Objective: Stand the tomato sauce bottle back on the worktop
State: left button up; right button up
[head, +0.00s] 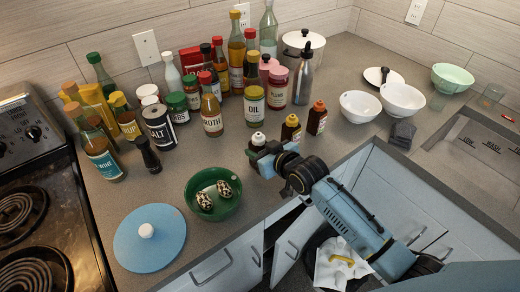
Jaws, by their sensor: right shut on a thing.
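The tomato sauce bottle (258,139) appears to be the small dark bottle with a white cap, upright near the front edge of the worktop (330,75). My right gripper (258,157) reaches in from the lower right and is shut on it, covering its lower part. I cannot tell whether its base touches the worktop. My left gripper is not in view.
Two small sauce bottles (291,129) (317,118) stand just right of my gripper. A green bowl (206,216) with two patterned shakers and a blue lid (150,238) are to the left. Many bottles crowd behind. White bowls (361,106) stand right.

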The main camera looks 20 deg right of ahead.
jog(key=o, duration=1.1)
jog(key=shift+f, duration=0.1)
jog(key=shift+s+r, duration=0.1)
jog(key=shift+r, duration=0.1)
jog(key=v, duration=1.1)
jog(key=shift+s+d+r+p, duration=0.15)
jog(key=shift+s+p, duration=0.2)
jog(key=shift+p, duration=0.1)
